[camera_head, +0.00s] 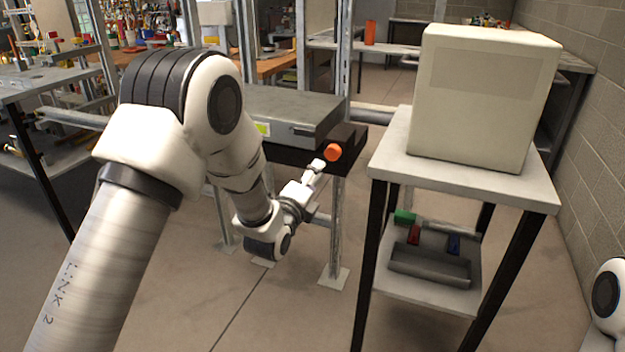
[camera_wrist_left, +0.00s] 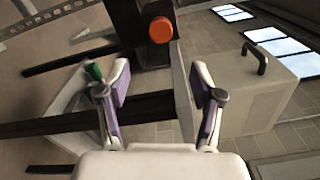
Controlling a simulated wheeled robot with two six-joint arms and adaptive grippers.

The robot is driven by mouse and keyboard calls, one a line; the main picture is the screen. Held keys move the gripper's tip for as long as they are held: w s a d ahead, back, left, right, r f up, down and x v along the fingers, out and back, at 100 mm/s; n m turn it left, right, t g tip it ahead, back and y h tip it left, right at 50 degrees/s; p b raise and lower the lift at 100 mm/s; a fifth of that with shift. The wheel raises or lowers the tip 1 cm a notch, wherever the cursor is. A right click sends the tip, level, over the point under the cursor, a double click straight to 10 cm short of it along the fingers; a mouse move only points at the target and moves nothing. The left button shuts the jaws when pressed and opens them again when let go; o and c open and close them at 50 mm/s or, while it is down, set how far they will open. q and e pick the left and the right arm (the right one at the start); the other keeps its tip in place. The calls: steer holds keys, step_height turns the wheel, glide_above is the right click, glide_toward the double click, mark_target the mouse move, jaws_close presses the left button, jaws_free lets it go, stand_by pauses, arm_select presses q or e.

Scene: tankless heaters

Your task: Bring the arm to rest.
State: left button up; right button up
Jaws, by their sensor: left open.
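My left arm reaches in from the left in the head view, with its left gripper (camera_head: 316,170) just below and left of an orange round knob (camera_head: 333,152). The knob sits at the front of a dark unit under a grey metal slab (camera_head: 290,112). In the left wrist view the left gripper (camera_wrist_left: 161,82) has its two fingers spread, with nothing between them. The orange knob (camera_wrist_left: 160,30) shows beyond the fingertips there, apart from them. My right gripper is out of view; only part of my right arm shows at the right edge.
A white box (camera_head: 485,95) stands on a table (camera_head: 395,155) to the right of the knob. A grey tray (camera_head: 430,265) and small coloured items lie on its lower shelf. Metal posts stand behind the gripper. Cluttered workbenches fill the back left. The floor in front is clear.

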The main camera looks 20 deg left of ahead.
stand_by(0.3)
arm_select(q)
steer(key=s+f+g, duration=0.2)
steer(key=s+f, duration=0.1)
steer(key=f, duration=0.5)
steer(key=s+f+g, duration=0.2)
steer(key=s+f, duration=0.1)
steer(key=f, duration=0.6)
steer(key=s+a+f+n+g, duration=0.1)
steer(key=s+f+n+g, duration=0.8)
steer(key=s+f, duration=1.2)
steer(key=s+r+n+g, duration=0.1)
steer(key=s+n+g, duration=0.4)
steer(key=s+n, duration=0.95)
step_height(320, 180, up, 19)
steer(key=s+m+p, duration=0.1)
steer(key=s+p, duration=0.1)
steer(key=p, duration=1.7)
steer(key=shift+r+y, duration=0.15)
steer(key=shift+y, duration=0.15)
